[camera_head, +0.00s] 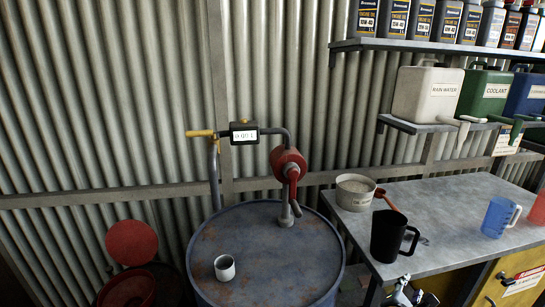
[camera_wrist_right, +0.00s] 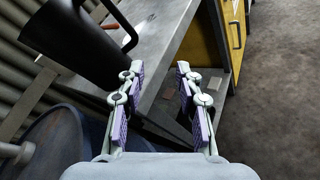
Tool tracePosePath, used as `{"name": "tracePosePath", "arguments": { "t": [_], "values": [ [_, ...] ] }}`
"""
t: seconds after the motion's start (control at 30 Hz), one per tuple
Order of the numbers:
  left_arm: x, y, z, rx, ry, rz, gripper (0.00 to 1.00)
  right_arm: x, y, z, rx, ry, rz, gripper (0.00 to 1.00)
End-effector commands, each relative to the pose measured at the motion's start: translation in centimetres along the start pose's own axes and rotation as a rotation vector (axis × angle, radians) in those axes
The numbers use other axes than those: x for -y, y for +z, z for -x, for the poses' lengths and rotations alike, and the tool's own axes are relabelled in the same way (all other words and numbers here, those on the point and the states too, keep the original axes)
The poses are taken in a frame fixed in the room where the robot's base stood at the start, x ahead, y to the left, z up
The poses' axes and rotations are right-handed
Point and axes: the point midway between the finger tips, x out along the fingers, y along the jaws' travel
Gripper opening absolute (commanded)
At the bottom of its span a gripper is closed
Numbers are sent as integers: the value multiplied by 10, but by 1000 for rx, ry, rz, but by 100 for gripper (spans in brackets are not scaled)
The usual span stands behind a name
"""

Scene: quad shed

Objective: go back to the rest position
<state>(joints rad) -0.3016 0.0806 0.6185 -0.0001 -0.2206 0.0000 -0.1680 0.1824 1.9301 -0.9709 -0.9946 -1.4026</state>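My right gripper (camera_head: 412,294) shows at the bottom edge of the head view, in front of the workbench's front edge and below the black jug. In the right wrist view the same gripper (camera_wrist_right: 157,78) has its two purple-padded fingers apart with nothing between them. The black jug (camera_head: 388,238) stands upright on the bench; in the wrist view the jug (camera_wrist_right: 82,42) is to the left of the fingers, apart from them as far as I can tell. My left gripper is not in view.
The grey workbench (camera_head: 440,205) holds a tub (camera_head: 354,192), a red scoop (camera_head: 389,200) and a blue jug (camera_head: 497,216). A blue drum (camera_head: 265,262) with a hand pump (camera_head: 288,165) and a white cup (camera_head: 224,267) stands left. Jerrycans (camera_head: 428,92) are shelved above. Floor (camera_wrist_right: 275,100) is clear.

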Motion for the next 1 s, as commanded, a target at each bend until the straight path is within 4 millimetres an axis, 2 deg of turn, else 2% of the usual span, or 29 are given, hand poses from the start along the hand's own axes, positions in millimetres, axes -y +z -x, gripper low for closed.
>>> {"name": "tracePosePath", "arguments": {
  "t": [0.03, 0.1, 0.2, 0.3, 0.5, 0.7, 0.8, 1.0],
  "values": [
    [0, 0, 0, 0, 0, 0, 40, 21, -13, 18, -82, -73, -215, 35],
    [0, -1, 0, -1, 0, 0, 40, 44, -33, 44, -185, -201, -520, 35],
    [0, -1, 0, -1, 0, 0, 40, 66, -54, 79, -281, -376, -838, 35],
    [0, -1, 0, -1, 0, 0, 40, 80, -71, 113, -341, -542, -1070, 35],
    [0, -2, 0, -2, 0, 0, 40, 95, -92, 177, -397, -857, -1394, 35],
    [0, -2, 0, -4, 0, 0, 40, 102, -100, 239, -393, -1169, -1604, 35],
    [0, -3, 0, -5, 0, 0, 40, 116, -129, 221, -378, -1171, -1593, 35],
    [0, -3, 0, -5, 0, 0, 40, 147, -180, 196, -359, -1189, -1581, 35]
  ]
}}
